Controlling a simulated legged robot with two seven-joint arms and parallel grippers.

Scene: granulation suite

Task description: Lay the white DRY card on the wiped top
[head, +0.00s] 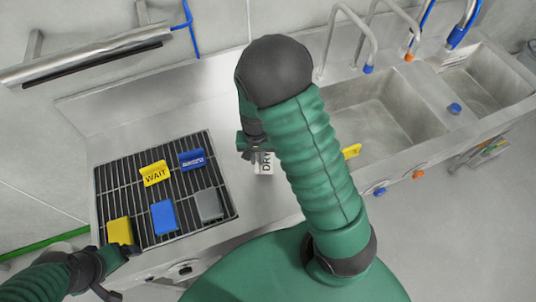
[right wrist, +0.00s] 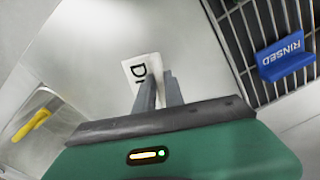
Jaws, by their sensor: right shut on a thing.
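The white DRY card (head: 265,162) is in my right gripper (head: 254,148), over the bare steel top (head: 262,197) between the rack and the sink. In the right wrist view the card (right wrist: 138,66) shows at the tips of the shut fingers (right wrist: 160,88), with part of its lettering hidden. I cannot tell whether the card touches the top. My left gripper (head: 118,272) is open and empty at the lower left, close to the yellow sponge on the rack.
A black-barred rack (head: 182,232) holds a yellow WAIT card (head: 155,173), a blue RINSED card (right wrist: 285,57), a yellow sponge (head: 119,231), a blue block (head: 163,217) and a grey block (head: 208,204). A sink basin (head: 385,120) with a yellow item (head: 351,151) lies right.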

